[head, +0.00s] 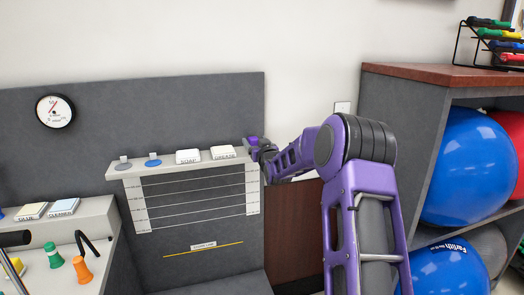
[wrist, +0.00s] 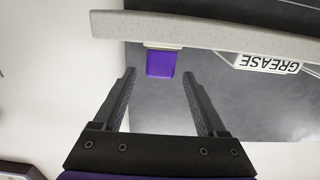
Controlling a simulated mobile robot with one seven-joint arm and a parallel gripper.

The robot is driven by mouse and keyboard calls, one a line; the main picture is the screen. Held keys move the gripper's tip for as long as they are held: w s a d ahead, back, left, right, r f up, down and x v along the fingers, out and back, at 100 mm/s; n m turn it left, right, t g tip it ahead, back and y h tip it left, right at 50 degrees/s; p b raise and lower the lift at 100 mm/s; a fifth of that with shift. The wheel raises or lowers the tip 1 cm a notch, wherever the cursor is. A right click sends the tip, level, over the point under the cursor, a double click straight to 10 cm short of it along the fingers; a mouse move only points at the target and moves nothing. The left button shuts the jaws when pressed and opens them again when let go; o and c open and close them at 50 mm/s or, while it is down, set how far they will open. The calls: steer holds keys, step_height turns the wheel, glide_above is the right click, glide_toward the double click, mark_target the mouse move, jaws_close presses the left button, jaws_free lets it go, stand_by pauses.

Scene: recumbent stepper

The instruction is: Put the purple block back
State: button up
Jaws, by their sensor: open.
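The purple block (wrist: 161,63) shows in the wrist view just beyond my fingertips, centred between them, against the pale edge of the shelf (wrist: 200,30). My gripper (wrist: 159,77) is open, with its two dark fingers on either side of the gap and nothing held. In the head view my gripper (head: 257,148) is at the right end of the pale shelf (head: 130,168). A small purple patch shows there, but I cannot tell whether it is the block or part of my gripper.
The white GREASE block (head: 223,152) is close to my gripper on the shelf and also shows in the wrist view (wrist: 267,63). The SOAP block (head: 188,156), a blue weight (head: 153,162) and a grey weight (head: 123,165) stand further left. A cabinet with balls (head: 467,165) is at right.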

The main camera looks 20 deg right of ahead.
steer(key=s, duration=0.8)
steer(key=shift+s, duration=0.4)
